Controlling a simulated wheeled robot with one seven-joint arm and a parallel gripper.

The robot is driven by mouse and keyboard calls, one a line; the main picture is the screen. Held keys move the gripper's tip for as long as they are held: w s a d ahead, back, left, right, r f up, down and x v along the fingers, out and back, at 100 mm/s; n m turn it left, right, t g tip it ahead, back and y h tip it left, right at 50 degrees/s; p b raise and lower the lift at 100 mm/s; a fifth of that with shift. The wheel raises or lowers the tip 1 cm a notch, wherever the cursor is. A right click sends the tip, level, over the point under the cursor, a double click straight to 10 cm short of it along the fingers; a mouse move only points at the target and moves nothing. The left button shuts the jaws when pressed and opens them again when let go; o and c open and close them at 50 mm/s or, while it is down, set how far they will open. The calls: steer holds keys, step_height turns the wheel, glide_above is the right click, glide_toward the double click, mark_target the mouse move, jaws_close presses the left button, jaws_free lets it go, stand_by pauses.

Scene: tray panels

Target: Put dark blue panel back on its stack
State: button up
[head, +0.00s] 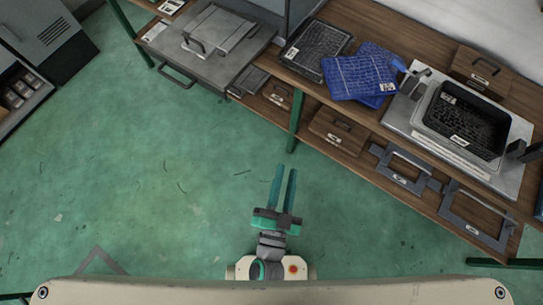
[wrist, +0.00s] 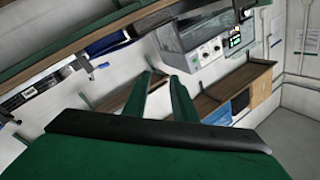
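Blue panels (head: 358,76) lie on the wooden bench at the upper right of the head view. The top one is skewed over another blue one, whose edges show behind and below it. A blue thing (wrist: 105,43) on a shelf shows small in the wrist view; I cannot tell if it is the same panels. My gripper (head: 283,170) is over the green floor, well short of the bench. Its two fingers are apart with nothing between them, also in the wrist view (wrist: 160,80).
A black panel (head: 316,50) lies left of the blue ones. A black crate (head: 420,116) stands on a grey plate to their right. A grey metal case (head: 211,52) is further left. The lower shelf holds wooden boxes and grey frames. The floor before the bench is clear.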

steer(key=s+a+n+g+y, duration=0.2)
steer(key=s+a+n+y, duration=0.1)
steer(key=s+n, duration=0.5)
steer(key=shift+s+a+r+g+y, duration=0.15)
steer(key=shift+s+a+g+y, duration=0.2)
steer(key=shift+s, duration=0.8)
steer(key=shift+s+a+n, duration=0.1)
steer(key=shift+s+n, duration=0.2)
steer(key=shift+s, duration=0.05)
steer(key=shift+c, duration=0.9)
steer(key=shift+s+g, duration=0.2)
steer(key=shift+g, duration=0.05)
jaws_close()
steer(key=shift+w, duration=0.15)
